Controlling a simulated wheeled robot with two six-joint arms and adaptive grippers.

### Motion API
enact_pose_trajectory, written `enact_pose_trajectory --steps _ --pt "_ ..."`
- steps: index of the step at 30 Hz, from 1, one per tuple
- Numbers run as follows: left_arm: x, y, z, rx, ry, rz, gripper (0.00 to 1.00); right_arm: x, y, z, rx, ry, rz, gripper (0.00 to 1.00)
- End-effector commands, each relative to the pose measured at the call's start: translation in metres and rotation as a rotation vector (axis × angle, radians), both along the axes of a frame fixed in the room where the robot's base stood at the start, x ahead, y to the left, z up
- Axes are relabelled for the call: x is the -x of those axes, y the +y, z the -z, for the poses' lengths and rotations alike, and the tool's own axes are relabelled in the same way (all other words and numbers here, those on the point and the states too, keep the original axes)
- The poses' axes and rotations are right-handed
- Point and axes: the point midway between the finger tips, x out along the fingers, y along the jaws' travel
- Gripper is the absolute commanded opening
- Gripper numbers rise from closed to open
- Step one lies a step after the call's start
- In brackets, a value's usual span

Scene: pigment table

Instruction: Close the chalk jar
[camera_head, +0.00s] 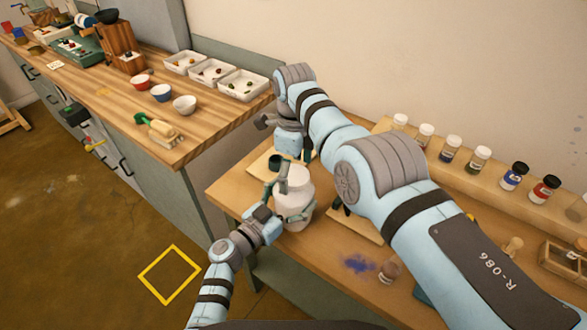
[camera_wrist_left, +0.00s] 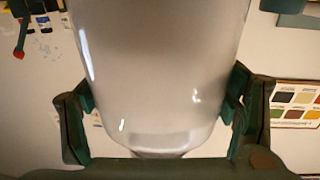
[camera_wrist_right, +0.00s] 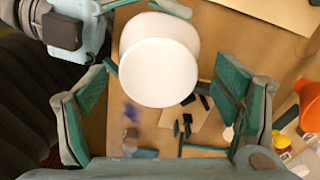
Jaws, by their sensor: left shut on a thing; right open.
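The white chalk jar (camera_head: 294,198) is at the near left end of the work table, upright in the head view. My left gripper (camera_wrist_left: 158,110) is shut on the jar's body, one finger on each side. My right gripper (camera_wrist_right: 157,90) is open and comes down over the jar's top from above. The right wrist view shows a smooth, round white top (camera_wrist_right: 158,62) between and beyond its fingers, apart from them. I cannot tell whether this top is a seated lid.
Several pigment bottles (camera_head: 478,158) stand on a ledge at the back of the work table (camera_head: 318,262). Blue powder (camera_head: 358,263) and a small jar (camera_head: 389,270) are near its front edge. A wooden counter (camera_head: 110,95) with bowls and trays is at the left.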

Motion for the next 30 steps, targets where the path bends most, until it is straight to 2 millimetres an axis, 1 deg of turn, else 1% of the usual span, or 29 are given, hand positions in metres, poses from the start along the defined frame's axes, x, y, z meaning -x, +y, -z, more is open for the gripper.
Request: enact_pose_trajectory --steps 2,5,12,15,19,25,26,27,29,30 --pt "-0.001 0.0 -0.002 0.002 -0.002 0.0 0.03 0.0 0.0 -0.003 0.0 0.0 0.0 0.83" --pt "-0.001 0.0 -0.002 0.002 -0.002 -0.001 0.03 -0.001 0.0 -0.013 -0.001 -0.001 0.0 0.83" --pt "-0.001 0.0 -0.002 0.002 -0.002 -0.001 0.03 -0.001 0.0 -0.056 -0.001 -0.004 0.0 0.83" --pt "-0.001 0.0 -0.002 0.002 -0.002 -0.001 0.03 -0.001 0.0 -0.068 -0.002 -0.003 0.0 0.83" --pt "-0.001 0.0 -0.002 0.002 -0.002 -0.001 0.03 0.0 -0.001 -0.074 -0.002 -0.003 0.001 0.83" --pt "-0.001 0.0 -0.002 0.002 -0.002 -0.001 0.03 0.0 -0.001 -0.075 -0.002 -0.003 0.001 0.83" --pt "-0.001 0.0 -0.002 0.002 -0.002 -0.001 0.84 0.0 -0.001 -0.074 -0.002 -0.003 0.001 0.83" --pt "-0.001 0.0 -0.002 0.002 -0.002 -0.001 0.9 0.0 -0.001 -0.074 -0.002 -0.003 0.001 0.83" --pt "-0.001 0.0 -0.001 0.002 -0.002 -0.001 1.0 0.0 -0.001 -0.074 -0.002 -0.003 0.001 0.83" --pt "-0.001 0.0 -0.001 0.001 -0.002 -0.001 1.0 0.0 -0.001 -0.074 -0.001 -0.003 0.001 0.83"
